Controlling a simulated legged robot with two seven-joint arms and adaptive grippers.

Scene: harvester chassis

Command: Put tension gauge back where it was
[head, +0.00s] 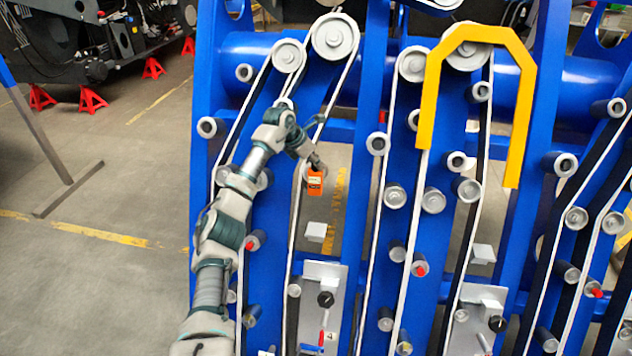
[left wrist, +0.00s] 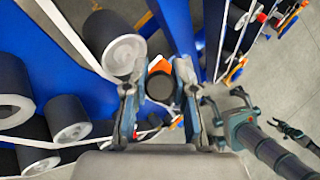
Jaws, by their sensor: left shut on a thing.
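The tension gauge is a small orange block (head: 315,183) in the head view, hanging at the end of my left arm in front of the left belt run. My left gripper (head: 314,166) is shut on it and holds it in the air. In the left wrist view, the two fingers of my left gripper (left wrist: 160,100) stand either side of a dark round part, with orange of the gauge (left wrist: 160,66) just beyond. Much of the gauge is hidden by the fingers. My right gripper cannot be made out in the head view.
The blue chassis (head: 375,70) carries several rollers and white belts close around my left arm. A yellow bracket (head: 431,90) hangs at the upper right. A metal plate (head: 325,275) with a black knob sits below the gauge. Red stands (head: 92,100) stand on the floor, back left.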

